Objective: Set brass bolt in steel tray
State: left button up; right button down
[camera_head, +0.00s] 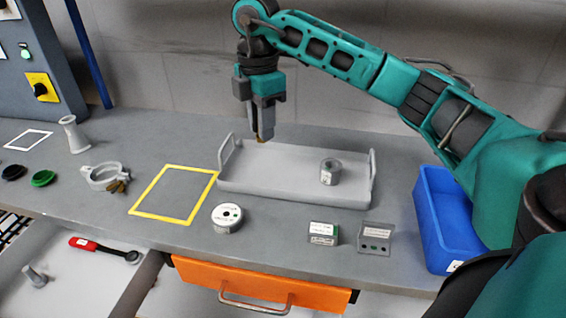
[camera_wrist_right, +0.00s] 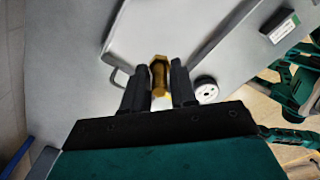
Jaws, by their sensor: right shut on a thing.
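My right gripper (camera_head: 261,138) is above the far left part of the steel tray (camera_head: 290,198) in the head view. It is shut on the brass bolt, whose lower end shows below the fingers. The right wrist view shows the brass bolt (camera_wrist_right: 160,78) between the two dark fingers, with part of the tray (camera_wrist_right: 160,30) beyond. The tray is shallow and grey, with a raised handle at each end. A small grey cylindrical part (camera_head: 330,171) stands in its right half. My left gripper is not in view.
A yellow square outline (camera_head: 174,194) and a round white-topped part (camera_head: 227,217) lie left and in front of the tray. Two small labelled blocks (camera_head: 323,233) and a blue bin (camera_head: 444,225) are at right. A clamp ring (camera_head: 103,176) lies left. An orange drawer (camera_head: 262,287) is below the bench edge.

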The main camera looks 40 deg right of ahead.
notch_tip(320, 180, down, 3)
jog(key=shift+f, duration=0.15)
jog(key=shift+f+b, duration=0.35)
jog(key=shift+f, duration=1.85)
jog(key=shift+f, duration=0.15)
jog(key=c, duration=0.9)
grip_release()
notch_tip(320, 180, up, 11)
jog(key=shift+r+p, duration=0.2)
jog(key=shift+p, duration=0.5)
jog(key=shift+r, duration=0.45)
